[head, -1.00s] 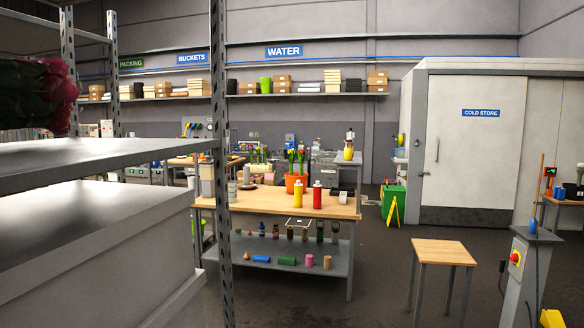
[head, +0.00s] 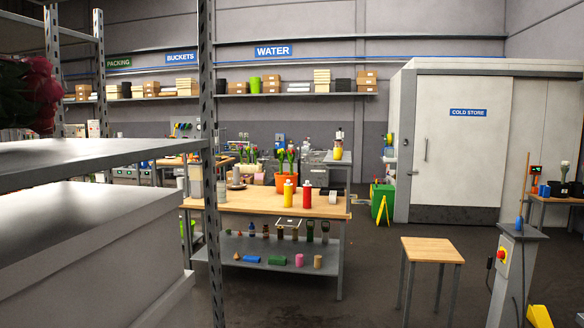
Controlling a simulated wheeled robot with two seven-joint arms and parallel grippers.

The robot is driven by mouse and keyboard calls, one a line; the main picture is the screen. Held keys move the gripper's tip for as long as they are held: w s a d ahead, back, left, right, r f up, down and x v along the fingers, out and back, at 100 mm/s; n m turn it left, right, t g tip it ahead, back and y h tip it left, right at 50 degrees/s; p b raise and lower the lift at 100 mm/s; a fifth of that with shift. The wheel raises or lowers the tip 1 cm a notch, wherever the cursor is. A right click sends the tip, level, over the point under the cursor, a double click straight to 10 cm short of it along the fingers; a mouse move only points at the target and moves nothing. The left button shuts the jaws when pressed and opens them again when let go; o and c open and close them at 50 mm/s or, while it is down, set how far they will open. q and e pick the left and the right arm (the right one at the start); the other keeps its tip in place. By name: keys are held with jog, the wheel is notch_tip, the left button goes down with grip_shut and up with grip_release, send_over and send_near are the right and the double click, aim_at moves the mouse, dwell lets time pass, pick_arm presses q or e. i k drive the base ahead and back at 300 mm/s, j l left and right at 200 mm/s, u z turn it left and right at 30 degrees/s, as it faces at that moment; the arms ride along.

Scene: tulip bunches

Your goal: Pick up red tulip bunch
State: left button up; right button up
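A dark red bunch of flowers with green leaves (head: 30,95) is at the left edge of the head view, on or just above the near metal shelf. It is cut off by the picture's edge, so I cannot tell whether it is the red tulip bunch. Neither of my grippers is in view.
The near metal rack (head: 90,152) with its upright post (head: 208,120) fills the left side. A wooden stool (head: 433,250) stands right of the bench. A grey control post (head: 515,270) is at the right. Open floor lies between the bench and stool.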

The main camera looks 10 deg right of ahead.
aim_at(290, 152)
jog(key=i+l+z, duration=0.2)
jog(key=i+l, duration=0.45)
jog(key=i+l+z, duration=0.2)
jog(key=i+l, duration=0.35)
jog(key=i, duration=0.2)
jog(key=i+u, duration=0.1)
jog(key=i, duration=0.35)
jog(key=i+l+u, duration=0.15)
jog(key=i, duration=0.3)
jog(key=i+l+u, duration=0.1)
jog(key=i, duration=0.35)
jog(key=i+l+u, duration=0.15)
jog(key=i, duration=0.3)
jog(key=i+j+u, duration=0.15)
jog(key=i+u, duration=0.15)
jog(key=i, duration=0.4)
jog(key=i+u, duration=0.35)
jog(key=i, duration=0.35)
jog(key=i+l+u, duration=0.3)
jog(key=i, duration=0.4)
jog(key=i+j+z, duration=0.1)
jog(key=i, duration=0.4)
jog(key=i+j+z, duration=0.1)
jog(key=i, duration=0.4)
jog(key=i+j+z, duration=0.1)
jog(key=i, duration=0.4)
jog(key=i+z, duration=0.4)
jog(key=i, duration=0.25)
